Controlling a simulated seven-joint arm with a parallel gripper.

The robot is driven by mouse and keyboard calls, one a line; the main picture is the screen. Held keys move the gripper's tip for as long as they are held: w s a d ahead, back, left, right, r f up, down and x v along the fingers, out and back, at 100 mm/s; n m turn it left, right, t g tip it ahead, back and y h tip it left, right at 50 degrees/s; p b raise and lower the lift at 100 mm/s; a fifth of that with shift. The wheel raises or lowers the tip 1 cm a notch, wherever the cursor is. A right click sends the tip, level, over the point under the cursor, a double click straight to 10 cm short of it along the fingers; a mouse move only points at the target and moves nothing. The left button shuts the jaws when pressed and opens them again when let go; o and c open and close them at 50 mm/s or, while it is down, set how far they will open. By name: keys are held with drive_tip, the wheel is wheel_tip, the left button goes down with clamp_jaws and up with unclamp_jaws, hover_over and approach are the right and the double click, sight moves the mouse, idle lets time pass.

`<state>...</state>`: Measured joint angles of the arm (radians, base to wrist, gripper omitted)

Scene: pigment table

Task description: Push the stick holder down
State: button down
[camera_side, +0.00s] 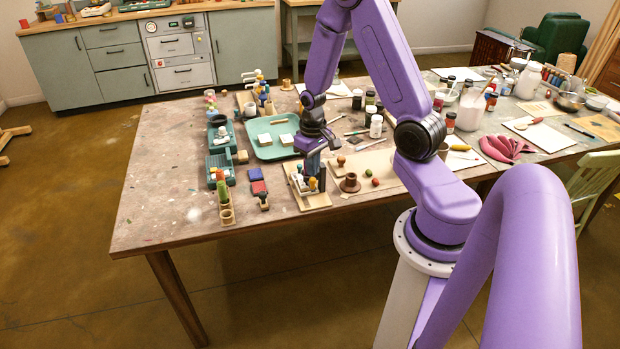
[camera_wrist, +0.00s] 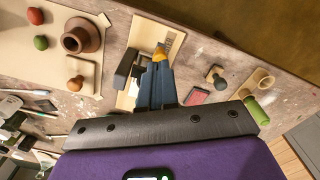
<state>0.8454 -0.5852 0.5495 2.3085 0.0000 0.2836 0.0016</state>
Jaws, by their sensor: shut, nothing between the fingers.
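A light wooden stand (camera_side: 314,202) near the table's front edge holds several short upright pieces with coloured tops; I take it for the stick holder, though this is not certain. My gripper (camera_side: 312,180) points down over it, fingers closed together. In the wrist view my fingertips (camera_wrist: 159,62) overlap the pale stand (camera_wrist: 150,28). A yellow-orange tip (camera_wrist: 160,52) shows right at the fingertips, and a dark block (camera_wrist: 125,68) stands beside them. Whether the fingers touch the stand or its pieces cannot be told. My fingers hide part of the stand.
Another small wooden holder with a green stick (camera_side: 222,188) stands to the left. A brown pot (camera_side: 350,183) stands close on the right. A green tray (camera_side: 262,148) is behind. The front-left table is clear.

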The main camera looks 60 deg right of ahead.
sight(313, 179)
drive_tip(key=shift+f, duration=1.2)
idle(0.4)
drive_tip(key=shift+r, duration=0.1)
drive_tip(key=shift+r, duration=3.4)
drive_tip(key=shift+a+r, duration=0.2)
drive_tip(key=shift+a, duration=0.25)
drive_tip(key=s+a+r+n, duration=0.5)
drive_tip(key=a+n, duration=0.1)
drive_tip(key=a, duration=0.4)
drive_tip(key=s+a+r+n, duration=0.4)
drive_tip(key=s+a+n, duration=0.15)
drive_tip(key=a, duration=0.45)
drive_tip(key=s+a+r+n, duration=0.1)
drive_tip(key=s+n, duration=0.3)
drive_tip(key=s, duration=0.4)
drive_tip(key=shift+s+a+r, duration=0.25)
drive_tip(key=shift+s+r, duration=0.1)
drive_tip(key=shift+r, duration=0.45)
